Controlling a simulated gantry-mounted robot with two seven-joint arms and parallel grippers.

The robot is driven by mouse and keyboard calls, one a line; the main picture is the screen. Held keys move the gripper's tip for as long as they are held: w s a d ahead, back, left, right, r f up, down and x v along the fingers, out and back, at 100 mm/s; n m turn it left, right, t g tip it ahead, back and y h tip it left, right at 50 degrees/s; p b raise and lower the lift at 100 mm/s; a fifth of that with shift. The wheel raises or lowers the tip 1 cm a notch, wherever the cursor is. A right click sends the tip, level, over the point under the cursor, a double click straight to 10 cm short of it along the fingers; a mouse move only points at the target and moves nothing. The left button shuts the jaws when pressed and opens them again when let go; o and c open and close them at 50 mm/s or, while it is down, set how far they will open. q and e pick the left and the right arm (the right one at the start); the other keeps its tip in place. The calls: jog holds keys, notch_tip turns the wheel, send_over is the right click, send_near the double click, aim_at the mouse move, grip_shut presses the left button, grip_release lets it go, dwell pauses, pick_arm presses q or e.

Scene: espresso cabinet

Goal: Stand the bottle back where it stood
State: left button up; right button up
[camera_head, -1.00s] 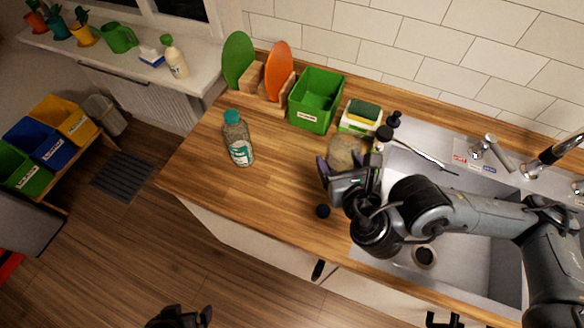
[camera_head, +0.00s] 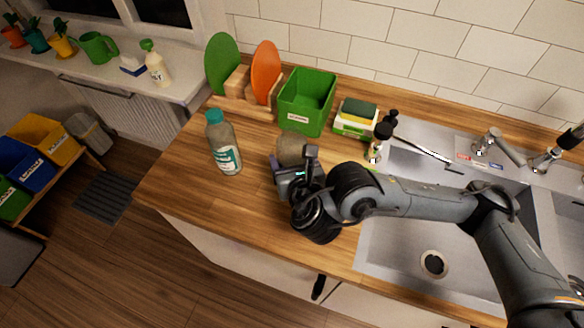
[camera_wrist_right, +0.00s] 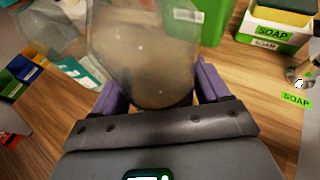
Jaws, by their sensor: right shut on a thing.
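My right gripper (camera_wrist_right: 152,98) is shut on a see-through vessel (camera_wrist_right: 150,60) with greyish-brown contents, held between its purple fingers. In the head view my right gripper (camera_head: 287,172) is over the counter, and the brownish vessel (camera_head: 291,150) shows just behind it, partly hidden. I cannot tell whether its base touches the counter. A clear bottle with a teal cap and teal-white label (camera_head: 223,145) stands upright on the wooden counter (camera_head: 190,190), left of the gripper and apart from it. Its teal label also shows in the right wrist view (camera_wrist_right: 92,70). My left gripper is out of view.
A green bin (camera_head: 306,103) and a rack with a green board (camera_head: 222,65) and an orange board (camera_head: 266,70) stand behind. A soap box with sponge (camera_head: 355,118) and a pump bottle (camera_head: 380,142) are by the sink (camera_head: 400,250). The counter's front left is clear.

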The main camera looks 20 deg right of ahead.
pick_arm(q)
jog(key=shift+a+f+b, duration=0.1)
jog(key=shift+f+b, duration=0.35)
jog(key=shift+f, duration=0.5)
pick_arm(e)
jog(key=shift+f, duration=1.1)
jog(key=shift+f, duration=0.2)
jog(key=o, duration=1.4)
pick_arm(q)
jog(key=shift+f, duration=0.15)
